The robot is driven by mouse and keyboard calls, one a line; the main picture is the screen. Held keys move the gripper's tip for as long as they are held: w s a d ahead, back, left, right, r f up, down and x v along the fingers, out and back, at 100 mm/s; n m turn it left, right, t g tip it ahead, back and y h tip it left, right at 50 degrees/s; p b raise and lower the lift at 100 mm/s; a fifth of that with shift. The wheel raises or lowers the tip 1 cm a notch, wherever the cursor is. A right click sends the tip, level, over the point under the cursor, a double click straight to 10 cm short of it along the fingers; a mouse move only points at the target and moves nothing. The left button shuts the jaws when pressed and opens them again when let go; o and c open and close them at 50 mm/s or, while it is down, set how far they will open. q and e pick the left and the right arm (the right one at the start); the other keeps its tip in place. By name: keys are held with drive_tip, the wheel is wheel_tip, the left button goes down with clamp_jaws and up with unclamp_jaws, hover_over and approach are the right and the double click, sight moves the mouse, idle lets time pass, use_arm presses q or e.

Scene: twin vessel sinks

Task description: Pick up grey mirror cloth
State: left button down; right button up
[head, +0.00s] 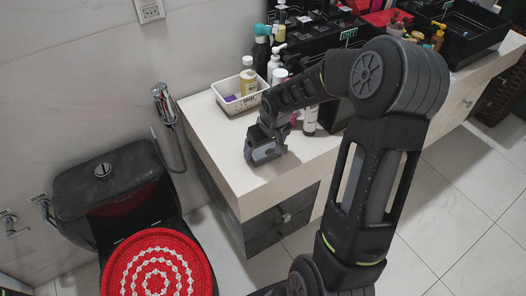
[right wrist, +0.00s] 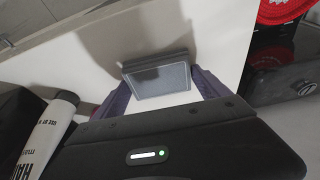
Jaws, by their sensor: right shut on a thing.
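The grey mirror cloth (right wrist: 160,80) shows in the right wrist view as a small dark-edged block with a lighter grey face, between the two fingers. In the head view it is a grey patch (head: 268,153) at the gripper's tip, partly hidden by the fingers. My right gripper (head: 264,148) is shut on it, over the near left part of the white counter. It also shows in the right wrist view (right wrist: 160,86). I cannot tell whether the cloth touches the counter. My left gripper is not in view.
A white bottle (right wrist: 50,130) stands close beside the gripper. A black toilet with a red patterned lid cover (head: 157,262) is at left. More bottles and black vessel sinks are behind my arm.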

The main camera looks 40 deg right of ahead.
sight(264, 150)
drive_tip(key=c, duration=0.4)
drive_tip(key=shift+r, duration=0.1)
drive_tip(key=shift+c, duration=0.2)
wheel_tip(264, 150, up, 10)
idle(0.6)
drive_tip(key=o, duration=0.8)
drive_tip(key=c, duration=0.7)
drive_tip(key=shift+o, duration=0.2)
